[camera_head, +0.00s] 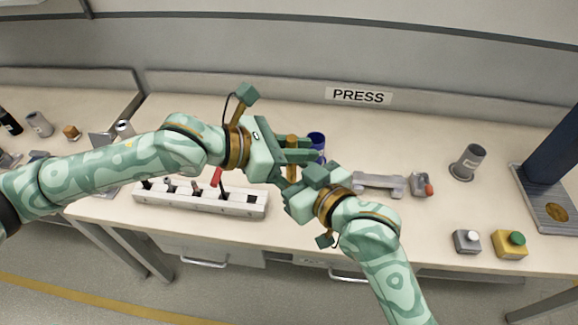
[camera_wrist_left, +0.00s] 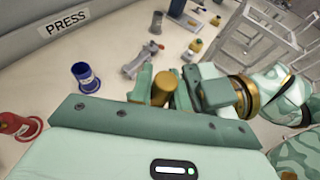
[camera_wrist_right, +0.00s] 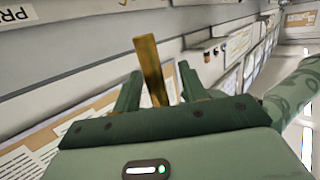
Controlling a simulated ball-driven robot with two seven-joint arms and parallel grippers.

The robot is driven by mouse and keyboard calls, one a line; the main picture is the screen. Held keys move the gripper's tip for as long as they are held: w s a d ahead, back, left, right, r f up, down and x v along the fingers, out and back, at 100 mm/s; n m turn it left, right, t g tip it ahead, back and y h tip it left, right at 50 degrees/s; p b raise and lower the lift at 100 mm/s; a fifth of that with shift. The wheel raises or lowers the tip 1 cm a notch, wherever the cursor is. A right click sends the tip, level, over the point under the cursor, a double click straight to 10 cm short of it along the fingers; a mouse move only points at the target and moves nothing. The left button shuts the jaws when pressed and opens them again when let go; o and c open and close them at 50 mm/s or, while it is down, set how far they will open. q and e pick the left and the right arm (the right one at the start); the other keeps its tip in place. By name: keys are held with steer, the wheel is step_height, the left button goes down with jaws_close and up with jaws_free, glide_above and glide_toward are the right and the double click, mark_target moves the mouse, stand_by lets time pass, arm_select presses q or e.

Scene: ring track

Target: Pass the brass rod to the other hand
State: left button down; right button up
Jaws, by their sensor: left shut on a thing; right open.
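The brass rod (camera_head: 292,146) stands roughly upright above the bench. My left gripper (camera_head: 300,156) is shut on it; the rod shows between the left fingers in the left wrist view (camera_wrist_left: 165,86). My right gripper (camera_head: 297,186) is open, just below and close to the left one. In the right wrist view the rod (camera_wrist_right: 151,68) appears between the spread right fingers, its lower part partly hidden by the gripper body. I cannot tell whether it touches either right finger.
A blue cup (camera_head: 316,143) stands behind the grippers. A white rack (camera_head: 200,198) with several tools is at left. A grey fixture (camera_head: 377,184), a grey cylinder (camera_head: 469,162), button boxes (camera_head: 509,244) and a press (camera_head: 545,200) are at right.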

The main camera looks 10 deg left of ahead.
jaws_close()
arm_select(q)
steer(key=c, duration=1.3)
jaws_free()
steer(key=shift+o, duration=0.2)
